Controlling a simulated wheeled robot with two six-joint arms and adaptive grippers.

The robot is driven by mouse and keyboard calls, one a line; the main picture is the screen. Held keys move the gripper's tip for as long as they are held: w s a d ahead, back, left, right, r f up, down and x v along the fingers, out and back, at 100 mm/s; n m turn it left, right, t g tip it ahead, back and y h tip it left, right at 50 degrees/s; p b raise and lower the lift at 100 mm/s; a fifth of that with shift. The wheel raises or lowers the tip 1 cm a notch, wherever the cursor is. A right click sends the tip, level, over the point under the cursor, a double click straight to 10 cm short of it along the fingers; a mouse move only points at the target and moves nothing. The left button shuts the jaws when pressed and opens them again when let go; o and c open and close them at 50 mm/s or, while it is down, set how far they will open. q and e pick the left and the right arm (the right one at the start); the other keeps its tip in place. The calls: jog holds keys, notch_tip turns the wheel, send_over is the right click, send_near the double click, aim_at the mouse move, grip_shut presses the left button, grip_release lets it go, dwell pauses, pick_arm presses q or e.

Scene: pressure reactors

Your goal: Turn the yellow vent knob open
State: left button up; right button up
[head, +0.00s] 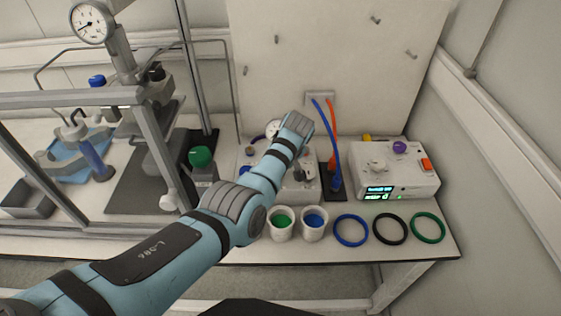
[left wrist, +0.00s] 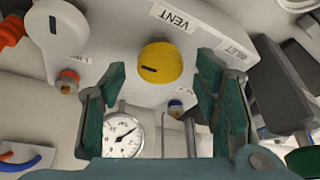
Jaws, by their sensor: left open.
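The yellow vent knob (left wrist: 160,63) shows in the left wrist view on a white panel, beside a label reading VENT (left wrist: 174,17). A short dark mark on its face lies nearly horizontal in that view. My left gripper (left wrist: 161,70) is open, with one green finger on each side of the knob in the picture. Neither finger visibly touches the knob. In the head view my left arm (head: 160,258) reaches over the white reactor unit and hides the knob and most of the gripper. My right gripper is in neither view.
A pressure gauge (left wrist: 122,135) sits below the knob, and a white knob (left wrist: 58,27) is at upper left. Blue and orange hoses (head: 334,135) rise beside the reactor. A white control box (head: 400,180), two cups, and several rings (head: 351,230) stand right and front.

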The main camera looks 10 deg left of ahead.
pick_arm(q)
jog(key=v, duration=1.1)
jog(key=shift+r, duration=0.2)
